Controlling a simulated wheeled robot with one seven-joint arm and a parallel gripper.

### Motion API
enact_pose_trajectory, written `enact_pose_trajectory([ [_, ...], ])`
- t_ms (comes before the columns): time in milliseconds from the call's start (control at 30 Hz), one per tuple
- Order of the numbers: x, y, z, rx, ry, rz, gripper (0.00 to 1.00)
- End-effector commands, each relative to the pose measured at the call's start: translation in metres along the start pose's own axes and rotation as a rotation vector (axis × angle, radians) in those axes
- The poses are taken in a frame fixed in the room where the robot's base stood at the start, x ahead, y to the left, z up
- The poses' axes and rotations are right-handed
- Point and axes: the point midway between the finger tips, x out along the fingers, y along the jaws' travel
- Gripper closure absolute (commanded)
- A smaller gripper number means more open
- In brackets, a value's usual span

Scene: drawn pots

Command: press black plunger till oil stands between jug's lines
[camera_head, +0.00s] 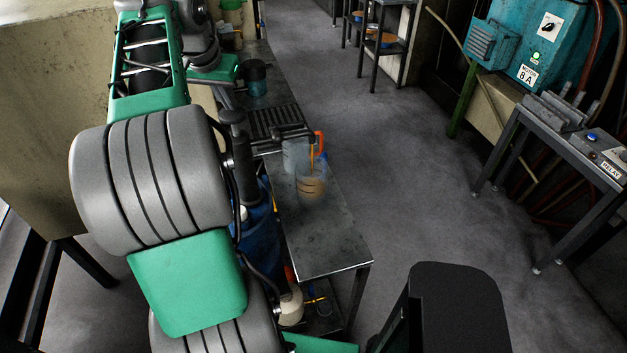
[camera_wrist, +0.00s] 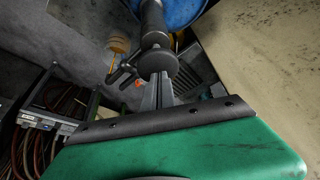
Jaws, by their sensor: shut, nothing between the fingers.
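The black plunger (camera_head: 232,117) stands upright on its pump beside the blue drum (camera_head: 258,228). In the wrist view, the round plunger knob (camera_wrist: 158,61) is directly in front of my gripper (camera_wrist: 161,80). The fingers are closed together and empty, with their tips at the knob; I cannot tell whether they touch it. The clear jug (camera_head: 311,188) stands on the metal bench below the spout (camera_head: 297,133). A thin amber stream shows between spout and jug. Brown oil with dark lines shows in the jug; its exact level against the lines is too small to tell.
The bench (camera_head: 322,245) is bare in front of the jug. A relay table (camera_head: 570,150) stands at right. Open floor (camera_head: 420,180) lies between.

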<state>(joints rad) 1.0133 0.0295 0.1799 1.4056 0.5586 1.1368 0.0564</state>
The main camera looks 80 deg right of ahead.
Motion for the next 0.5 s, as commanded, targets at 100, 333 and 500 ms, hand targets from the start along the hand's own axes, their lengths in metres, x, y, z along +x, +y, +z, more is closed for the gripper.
enact_pose_trajectory([
  [100,-0.001,0.000,0.000,0.000,0.002,-0.001,1.00],
  [333,0.002,0.000,0.001,0.001,0.002,-0.001,1.00],
  [500,0.015,0.000,0.006,0.001,0.002,-0.001,1.00],
])
